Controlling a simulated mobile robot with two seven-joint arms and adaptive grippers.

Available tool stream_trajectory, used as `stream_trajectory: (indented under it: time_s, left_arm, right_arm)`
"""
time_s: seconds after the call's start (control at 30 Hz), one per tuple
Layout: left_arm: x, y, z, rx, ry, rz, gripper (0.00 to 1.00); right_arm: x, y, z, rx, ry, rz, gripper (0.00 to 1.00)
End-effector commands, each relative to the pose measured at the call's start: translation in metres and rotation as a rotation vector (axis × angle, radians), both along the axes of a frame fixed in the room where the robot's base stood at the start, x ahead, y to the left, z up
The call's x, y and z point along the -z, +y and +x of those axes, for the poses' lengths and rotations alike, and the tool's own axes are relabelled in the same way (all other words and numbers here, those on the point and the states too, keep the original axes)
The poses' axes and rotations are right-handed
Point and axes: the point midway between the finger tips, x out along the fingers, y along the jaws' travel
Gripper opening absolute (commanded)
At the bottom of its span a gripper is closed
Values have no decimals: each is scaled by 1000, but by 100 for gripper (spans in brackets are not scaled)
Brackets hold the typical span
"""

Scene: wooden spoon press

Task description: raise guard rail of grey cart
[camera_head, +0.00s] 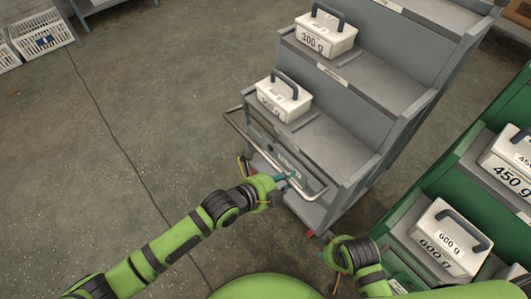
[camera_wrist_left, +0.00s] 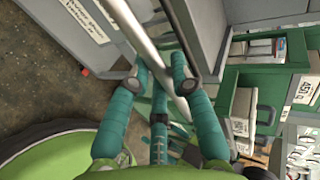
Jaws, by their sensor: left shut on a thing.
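The grey cart (camera_head: 345,148) is a stepped shelf unit right of centre in the head view. Its guard rail (camera_head: 250,143) is a thin metal bar along the front of the lowest tier. My left gripper (camera_head: 288,179) is at the rail's near right part.
White boxes with dark handles sit on the cart, one marked 300 g (camera_head: 326,35), another (camera_head: 284,100) on the lower tier. A green cart (camera_head: 455,180) with boxes marked 450 g and 600 g (camera_head: 438,240) stands close at right.

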Motion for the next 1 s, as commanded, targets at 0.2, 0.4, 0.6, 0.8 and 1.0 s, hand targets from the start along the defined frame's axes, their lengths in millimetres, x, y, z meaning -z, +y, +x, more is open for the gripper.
stream_trajectory:
  time_s: [0.2, 0.4, 0.6, 0.8, 1.0]
  left_arm:
    - [-7, -1, 0, 1, 0, 0, 10]
    - [-20, -2, 3, 0, 0, 1, 10]
    - [-24, -3, 4, -1, 1, 2, 10]
    - [-33, -8, 8, 0, -1, 2, 10]
    - [-42, -13, 12, -1, -1, 2, 10]
  right_arm:
    - [-7, 0, 0, 0, 0, 0, 40]
    - [-19, 0, 0, 0, 0, 0, 40]
    - [-22, 0, 0, 0, 0, 0, 40]
    - [-29, 0, 0, 0, 0, 0, 40]
    - [-35, 0, 0, 0, 0, 0, 40]
